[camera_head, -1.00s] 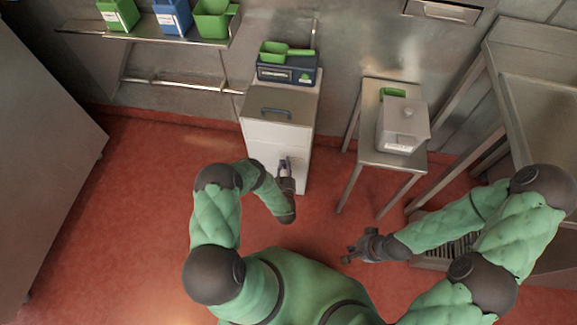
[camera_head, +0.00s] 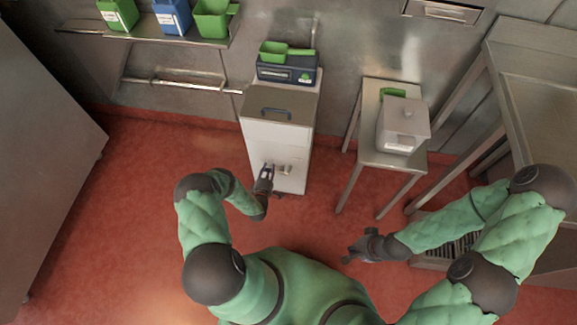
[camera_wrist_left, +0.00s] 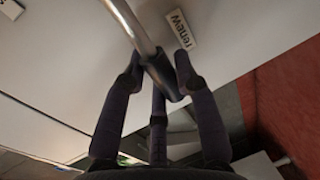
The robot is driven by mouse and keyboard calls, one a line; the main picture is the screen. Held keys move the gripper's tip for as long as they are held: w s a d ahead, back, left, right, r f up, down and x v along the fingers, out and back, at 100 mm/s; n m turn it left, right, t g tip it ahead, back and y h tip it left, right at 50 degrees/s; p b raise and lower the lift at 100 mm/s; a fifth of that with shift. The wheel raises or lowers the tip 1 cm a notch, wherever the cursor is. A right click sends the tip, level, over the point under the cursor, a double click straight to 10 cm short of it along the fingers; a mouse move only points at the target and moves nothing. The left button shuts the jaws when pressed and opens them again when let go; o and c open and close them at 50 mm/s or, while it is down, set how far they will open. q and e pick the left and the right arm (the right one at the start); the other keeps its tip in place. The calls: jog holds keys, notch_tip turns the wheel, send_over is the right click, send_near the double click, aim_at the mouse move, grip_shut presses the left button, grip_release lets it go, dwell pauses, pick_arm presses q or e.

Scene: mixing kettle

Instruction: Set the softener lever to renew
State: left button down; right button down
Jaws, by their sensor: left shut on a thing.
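The softener is a white cabinet (camera_head: 276,140) with a grey top and a dark handle, standing against the back wall. On its lower front is a small metal lever fitting (camera_head: 284,169). In the left wrist view the lever (camera_wrist_left: 137,27) is a metal rod ending in a dark grip, which lies between my fingers. A "renew" label (camera_wrist_left: 182,29) is beside the rod, close to the grip. My left gripper (camera_head: 266,172) is shut on the lever's grip; it also shows in the left wrist view (camera_wrist_left: 162,82). My right gripper (camera_head: 349,253) hangs over the floor, away from the cabinet; its fingers are too small to read.
A narrow steel table (camera_head: 371,159) with a grey lidded container (camera_head: 398,125) stands right of the cabinet. Green and blue bins are on the wall shelf (camera_head: 190,41). Red floor left of the cabinet is clear.

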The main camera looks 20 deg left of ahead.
pick_arm(q)
jog(key=c, duration=0.9)
grip_release()
jog(key=shift+f, duration=0.1)
jog(key=p+v, duration=0.2)
jog(key=v, duration=0.5)
jog(key=shift+w, duration=0.1)
